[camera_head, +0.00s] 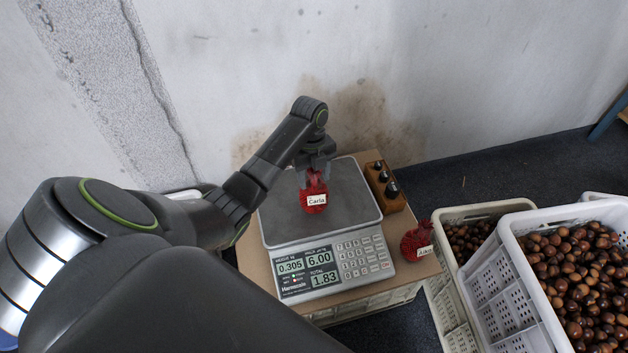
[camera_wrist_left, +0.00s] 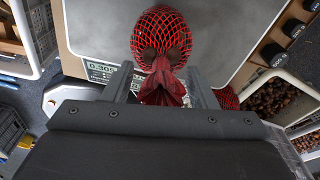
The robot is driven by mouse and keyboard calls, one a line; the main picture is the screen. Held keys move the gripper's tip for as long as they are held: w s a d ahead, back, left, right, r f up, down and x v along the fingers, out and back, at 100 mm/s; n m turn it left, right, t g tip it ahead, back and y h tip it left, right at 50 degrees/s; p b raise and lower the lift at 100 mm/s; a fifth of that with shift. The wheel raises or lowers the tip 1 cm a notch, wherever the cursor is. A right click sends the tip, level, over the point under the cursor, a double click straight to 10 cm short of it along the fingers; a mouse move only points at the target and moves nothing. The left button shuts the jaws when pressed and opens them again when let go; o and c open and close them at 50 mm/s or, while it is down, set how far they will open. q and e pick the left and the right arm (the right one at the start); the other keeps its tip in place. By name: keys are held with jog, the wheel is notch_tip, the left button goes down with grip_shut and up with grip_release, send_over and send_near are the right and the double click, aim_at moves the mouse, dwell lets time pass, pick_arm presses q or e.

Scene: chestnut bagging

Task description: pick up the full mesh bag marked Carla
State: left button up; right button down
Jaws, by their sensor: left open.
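The full red mesh bag marked Carla (camera_head: 314,194) stands on the scale's grey plate (camera_head: 350,183), its white label facing the head camera. In the left wrist view the bag (camera_wrist_left: 161,32) shows its round netted body and its gathered red neck (camera_wrist_left: 162,85). My left gripper (camera_head: 315,173) is over the bag from above. In the left wrist view its two fingers (camera_wrist_left: 160,88) stand open on either side of the neck, with gaps between. The scale display (camera_head: 306,270) reads 0.305, 6.00 and 1.83. My right gripper is not in view.
A second red mesh bag with a partly readable label (camera_head: 417,242) lies right of the scale. White crates (camera_head: 508,258) of chestnuts stand at the right. A stained wall (camera_head: 370,80) is close behind.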

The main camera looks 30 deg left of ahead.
pick_arm(q)
jog(key=shift+f, duration=0.2)
grip_shut()
jog(key=shift+r, duration=0.1)
dwell(0.4)
